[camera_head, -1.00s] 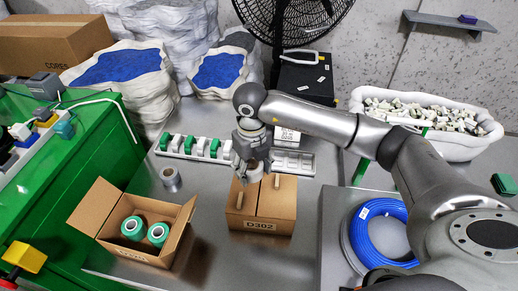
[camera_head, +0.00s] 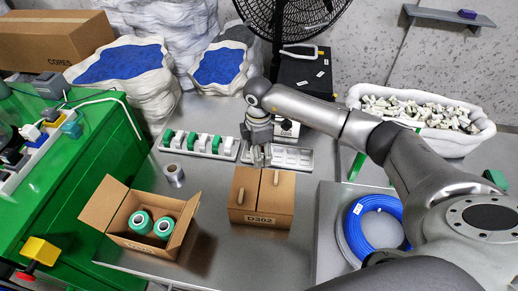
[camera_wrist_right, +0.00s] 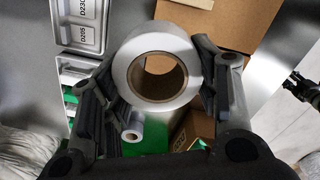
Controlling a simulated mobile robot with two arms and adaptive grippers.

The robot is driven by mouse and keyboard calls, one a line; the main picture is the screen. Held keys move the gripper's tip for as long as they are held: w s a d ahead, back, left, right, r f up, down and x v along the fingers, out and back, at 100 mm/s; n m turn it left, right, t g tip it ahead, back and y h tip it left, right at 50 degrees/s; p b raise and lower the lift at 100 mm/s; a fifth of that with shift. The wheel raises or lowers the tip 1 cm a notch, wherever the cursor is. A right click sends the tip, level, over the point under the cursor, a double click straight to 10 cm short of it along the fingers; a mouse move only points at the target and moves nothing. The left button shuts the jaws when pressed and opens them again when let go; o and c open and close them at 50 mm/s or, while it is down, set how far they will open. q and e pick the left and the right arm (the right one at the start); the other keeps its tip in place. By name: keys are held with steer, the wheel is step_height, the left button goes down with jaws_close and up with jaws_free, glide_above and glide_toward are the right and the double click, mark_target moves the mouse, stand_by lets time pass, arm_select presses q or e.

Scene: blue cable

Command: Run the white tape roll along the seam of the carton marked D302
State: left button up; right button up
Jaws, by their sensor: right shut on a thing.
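The brown carton marked D302 (camera_head: 250,212) stands on the grey table in the head view, its two top flaps down and a seam between them. My right gripper (camera_head: 260,160) is at the carton's back edge, above the table. In the wrist view the right gripper (camera_wrist_right: 160,85) is shut on the white tape roll (camera_wrist_right: 192,70), which has a brown core and sits between the two fingers. The roll is hardly visible in the head view. Part of a brown carton (camera_wrist_right: 225,22) shows beyond the roll in the wrist view. My left gripper is not in view.
An open carton (camera_head: 140,243) with two green-and-white rolls stands left of D302. A silver roll (camera_head: 174,175) stands behind it. Trays (camera_head: 291,158) lie just behind the gripper. A blue cable coil (camera_head: 376,205) lies at the right. A black fan (camera_head: 290,20) stands behind.

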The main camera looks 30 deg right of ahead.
mark_target(257, 187)
steer(key=shift+f+m, duration=0.15)
steer(key=shift+m, duration=0.15)
steer(key=shift+f+b, duration=2.35)
steer(key=shift+f, duration=0.5)
steer(key=shift+f+b, duration=0.4)
steer(key=shift+f, duration=0.2)
steer(key=shift+s+r, duration=0.1)
steer(key=shift+s, duration=0.05)
steer(key=shift+s+a+p, duration=0.6)
steer(key=shift+s+p, duration=0.2)
steer(key=shift+p, duration=0.15)
steer(key=shift+s+a+p, duration=0.5)
steer(key=shift+s, duration=0.25)
steer(key=shift+s+a+p, duration=0.45)
steer(key=shift+s, duration=0.3)
steer(key=shift+s+a+p, duration=0.75)
steer(key=shift+s+p, duration=0.05)
steer(key=shift+s, duration=0.25)
steer(key=shift+s, duration=0.1)
